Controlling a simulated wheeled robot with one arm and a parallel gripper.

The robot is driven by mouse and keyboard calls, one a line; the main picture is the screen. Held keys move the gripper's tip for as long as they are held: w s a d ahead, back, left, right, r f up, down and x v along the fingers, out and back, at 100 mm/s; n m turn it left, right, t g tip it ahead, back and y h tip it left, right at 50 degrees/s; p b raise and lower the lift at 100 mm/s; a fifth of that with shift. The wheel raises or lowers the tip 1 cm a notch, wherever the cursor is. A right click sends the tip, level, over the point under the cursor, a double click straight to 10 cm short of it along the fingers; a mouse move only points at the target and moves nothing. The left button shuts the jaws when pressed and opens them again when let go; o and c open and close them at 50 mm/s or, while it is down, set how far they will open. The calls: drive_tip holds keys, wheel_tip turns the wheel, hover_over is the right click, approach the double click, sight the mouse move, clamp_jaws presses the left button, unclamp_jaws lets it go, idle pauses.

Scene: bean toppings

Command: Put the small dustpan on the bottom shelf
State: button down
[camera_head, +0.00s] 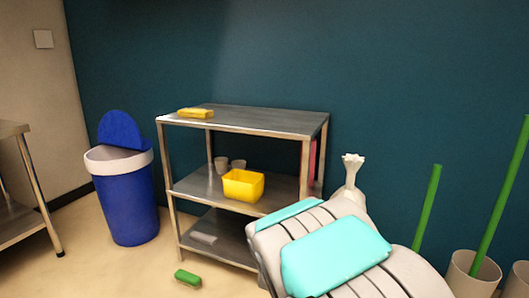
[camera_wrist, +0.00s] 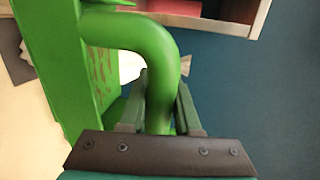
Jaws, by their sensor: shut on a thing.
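A three-level metal shelf unit stands against the teal wall. Its bottom shelf (camera_head: 230,243) has a small pale block (camera_head: 203,238) lying on the left part, and my arm hides its right end. In the wrist view, my gripper (camera_wrist: 160,110) is shut on the curved tube handle of a bright green thing, which seems to be the small dustpan (camera_wrist: 65,50). Its flat body fills the left of that view, and part of it is cut off. Neither my gripper nor the held dustpan can be made out in the head view.
A yellow bin (camera_head: 243,186) and two cups (camera_head: 222,165) are on the middle shelf, a yellow item (camera_head: 195,113) on top. A green block (camera_head: 188,278) lies on the floor in front. A blue trash can (camera_head: 128,205) stands left; pots with green poles (camera_head: 472,272) stand right.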

drive_tip(key=shift+s+d+r, duration=0.15)
drive_tip(key=shift+d+r, duration=0.4)
drive_tip(key=shift+s+d+r, duration=0.15)
drive_tip(key=shift+d+r, duration=0.35)
drive_tip(key=shift+a, duration=0.1)
idle(2.8)
idle(0.7)
idle(1.5)
